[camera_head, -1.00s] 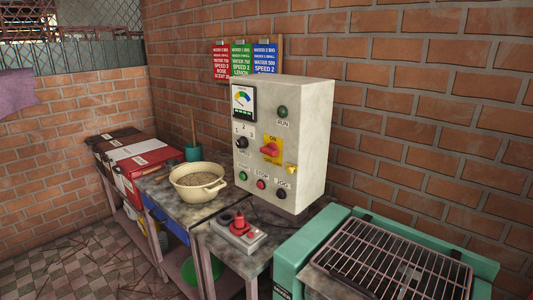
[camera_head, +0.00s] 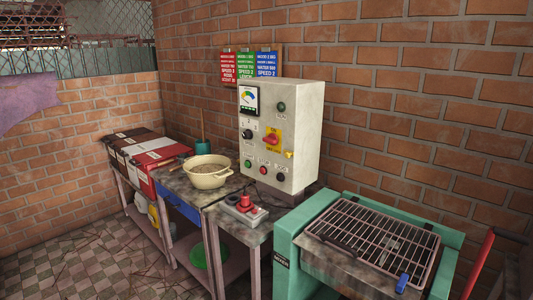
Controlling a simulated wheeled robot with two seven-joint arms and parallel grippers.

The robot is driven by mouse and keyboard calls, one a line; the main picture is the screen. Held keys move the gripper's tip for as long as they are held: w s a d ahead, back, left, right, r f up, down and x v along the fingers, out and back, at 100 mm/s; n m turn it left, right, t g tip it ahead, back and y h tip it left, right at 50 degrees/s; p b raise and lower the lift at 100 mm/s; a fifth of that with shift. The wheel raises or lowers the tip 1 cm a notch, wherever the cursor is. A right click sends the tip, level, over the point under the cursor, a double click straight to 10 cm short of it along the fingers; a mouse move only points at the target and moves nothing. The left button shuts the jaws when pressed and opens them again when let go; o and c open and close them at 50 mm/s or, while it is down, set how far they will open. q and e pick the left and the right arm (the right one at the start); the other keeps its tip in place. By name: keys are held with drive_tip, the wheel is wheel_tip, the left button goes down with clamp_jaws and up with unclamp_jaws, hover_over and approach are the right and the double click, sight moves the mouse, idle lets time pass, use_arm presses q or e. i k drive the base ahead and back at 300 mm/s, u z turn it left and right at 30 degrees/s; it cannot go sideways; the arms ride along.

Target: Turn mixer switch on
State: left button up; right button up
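A grey control box (camera_head: 302,135) stands on the workbench against the brick wall. On its front is a red rotary switch (camera_head: 271,139) on a yellow plate. A gauge, a black knob (camera_head: 247,134), a green RUN lamp (camera_head: 281,106) and several small buttons are also on the front. The red switch handle lies roughly sideways, slightly tilted; I cannot read its setting for sure. A teal machine (camera_head: 348,208) with a wire rack on top stands to the right of the box; a label on its front is too small to read surely. Neither of my grippers is in view.
A cream pot (camera_head: 207,176) of brown material and a small grey switch box with a red button (camera_head: 244,207) sit on the bench.

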sight(272, 139)
drive_tip(key=z, duration=0.3)
drive_tip(key=k, duration=0.35)
drive_tip(key=u, duration=1.9)
drive_tip(key=i, duration=1.6)
drive_tip(key=z, duration=0.75)
drive_tip(key=i, duration=1.1)
drive_tip(key=z, duration=1.2)
